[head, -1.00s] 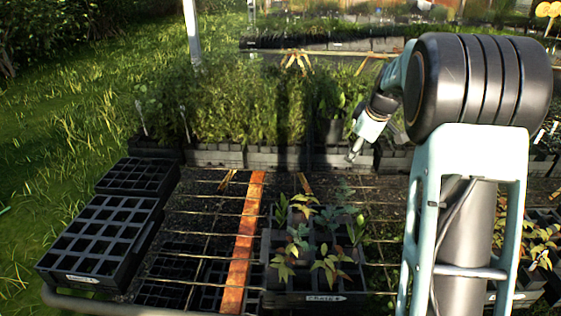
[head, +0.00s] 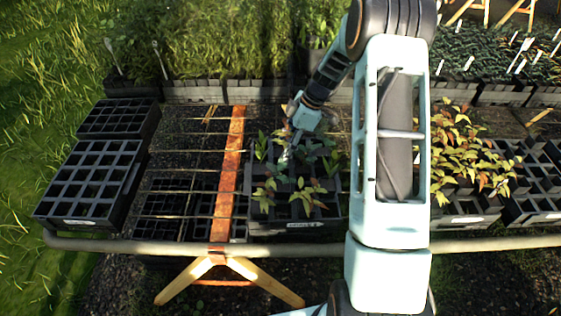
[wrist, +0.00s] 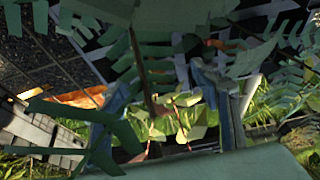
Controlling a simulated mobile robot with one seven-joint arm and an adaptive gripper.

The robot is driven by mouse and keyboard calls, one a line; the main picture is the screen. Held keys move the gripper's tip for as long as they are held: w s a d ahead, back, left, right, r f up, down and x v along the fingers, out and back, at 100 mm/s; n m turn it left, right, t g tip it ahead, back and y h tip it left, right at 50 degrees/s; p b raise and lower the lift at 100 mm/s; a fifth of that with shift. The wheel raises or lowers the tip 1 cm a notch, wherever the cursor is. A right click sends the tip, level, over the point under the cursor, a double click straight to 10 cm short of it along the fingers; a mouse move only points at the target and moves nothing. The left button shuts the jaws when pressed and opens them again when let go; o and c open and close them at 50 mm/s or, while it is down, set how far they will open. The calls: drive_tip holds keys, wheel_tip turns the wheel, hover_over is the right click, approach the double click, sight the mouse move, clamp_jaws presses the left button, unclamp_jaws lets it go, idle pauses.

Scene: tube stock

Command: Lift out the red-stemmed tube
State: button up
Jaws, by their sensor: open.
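A dark crate (head: 290,226) of seedling tubes stands on the wire bench in the middle of the head view. It holds several plants: blue-green ones toward the back, yellow-green and orange-tinged ones (head: 308,196) in front. My gripper (head: 284,160) points down among the leaves at the back of the crate. In the wrist view, my gripper (wrist: 168,112) has its two fingers apart, with a thin brownish-red stem (wrist: 148,82) showing between them. Dark green leaves cover much of that view. Which tube this stem grows from is hidden, and I cannot tell whether a finger touches it.
Empty black cell trays (head: 93,182) stand at the left. An orange-brown rusty bar (head: 231,165) runs beside the crate. A bushy plant group (head: 462,150) and more trays stand at the right. Dense potted greenery (head: 215,50) lines the back. Bare wire mesh lies left of the crate.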

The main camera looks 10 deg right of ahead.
sight(281, 151)
drive_tip(key=shift+x, duration=1.8)
drive_tip(key=shift+w, duration=0.15)
clamp_jaws()
